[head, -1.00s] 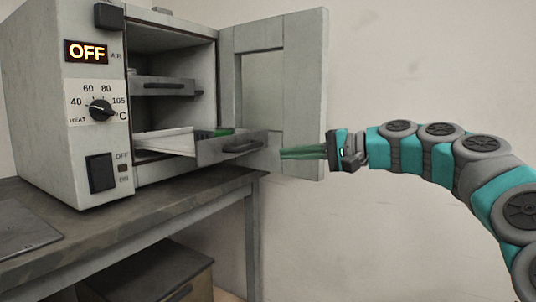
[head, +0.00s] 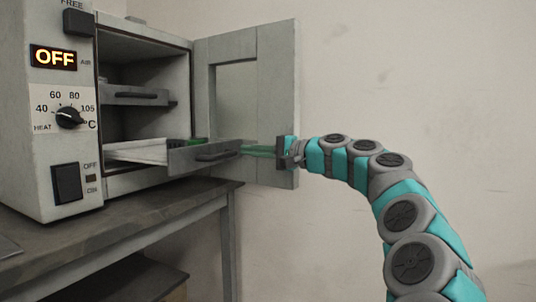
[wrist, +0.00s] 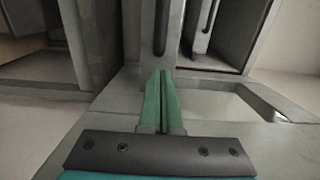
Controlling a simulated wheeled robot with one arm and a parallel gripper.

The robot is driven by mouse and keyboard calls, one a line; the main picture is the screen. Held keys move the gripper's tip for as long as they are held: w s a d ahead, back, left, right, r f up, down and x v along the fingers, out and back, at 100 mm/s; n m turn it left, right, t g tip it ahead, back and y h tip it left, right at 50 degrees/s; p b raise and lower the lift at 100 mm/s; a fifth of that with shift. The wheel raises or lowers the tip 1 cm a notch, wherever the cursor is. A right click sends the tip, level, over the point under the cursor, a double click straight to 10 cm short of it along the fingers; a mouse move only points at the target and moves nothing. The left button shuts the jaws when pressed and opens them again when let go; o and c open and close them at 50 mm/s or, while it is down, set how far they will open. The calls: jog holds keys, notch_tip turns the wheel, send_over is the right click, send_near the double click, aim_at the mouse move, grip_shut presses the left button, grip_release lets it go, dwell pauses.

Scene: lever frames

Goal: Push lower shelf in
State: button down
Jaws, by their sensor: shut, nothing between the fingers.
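The lower shelf (head: 205,156) is pulled out of the oven, with a grey front, a dark handle (head: 217,155) and a white tray part (head: 140,150) behind it. The upper shelf (head: 138,96) sits inside the oven.
The oven door (head: 277,110) stands wide open behind my gripper. The oven (head: 50,150), its display reading OFF, stands on a dark table (head: 120,222). A dark box (head: 125,280) is below. The wall side at right is clear.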

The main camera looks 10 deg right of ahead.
jog(key=shift+x, duration=1.2)
